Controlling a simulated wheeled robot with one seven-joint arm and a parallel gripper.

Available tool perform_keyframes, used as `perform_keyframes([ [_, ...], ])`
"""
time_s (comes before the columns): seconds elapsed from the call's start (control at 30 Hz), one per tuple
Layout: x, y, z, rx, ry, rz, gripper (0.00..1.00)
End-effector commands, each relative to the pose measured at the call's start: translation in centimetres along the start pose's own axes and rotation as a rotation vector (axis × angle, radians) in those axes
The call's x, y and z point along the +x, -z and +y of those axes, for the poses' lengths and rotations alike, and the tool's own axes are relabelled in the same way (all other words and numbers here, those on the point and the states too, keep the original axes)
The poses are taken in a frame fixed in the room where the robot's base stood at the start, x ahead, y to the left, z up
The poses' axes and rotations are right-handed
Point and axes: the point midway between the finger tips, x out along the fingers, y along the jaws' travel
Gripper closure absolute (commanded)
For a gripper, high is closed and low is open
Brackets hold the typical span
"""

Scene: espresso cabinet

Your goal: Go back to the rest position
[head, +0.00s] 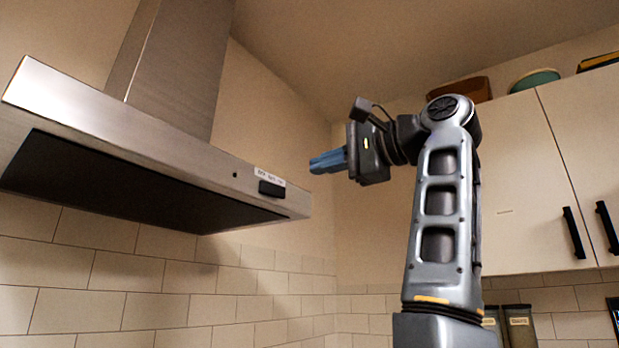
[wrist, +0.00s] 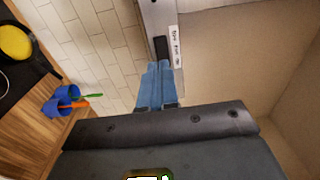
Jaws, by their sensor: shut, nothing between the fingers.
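My gripper (head: 313,165) is raised in the head view, with its blue fingers pointing left toward the right end of the range hood (head: 130,125). The fingers are shut and empty. In the wrist view the gripper (wrist: 158,68) points up the picture at the hood's labelled end, with its tips close to a black control (wrist: 161,47). That black control also shows in the head view (head: 271,189), below a white label. I cannot tell whether the fingertips touch the hood.
White upper cabinets (head: 520,180) with black handles stand right of my arm, with a green bowl (head: 535,79) on top.

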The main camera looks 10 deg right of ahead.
Motion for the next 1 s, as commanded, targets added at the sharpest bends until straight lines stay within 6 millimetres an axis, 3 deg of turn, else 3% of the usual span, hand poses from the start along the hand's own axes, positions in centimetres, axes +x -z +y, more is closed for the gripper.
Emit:
perform_keyframes([
  [0.2, -1.1, -0.2, 0.0, 0.001, 0.000, 0.000, 1.00],
  [0.77, -1.1, -0.2, 0.1, 0.001, -0.001, 0.000, 1.00],
  [0.87, -0.7, 0.2, 1.1, -0.001, -0.006, 0.010, 1.00],
  [1.0, 1.0, 2.0, 5.7, -0.014, -0.020, 0.056, 1.00],
])
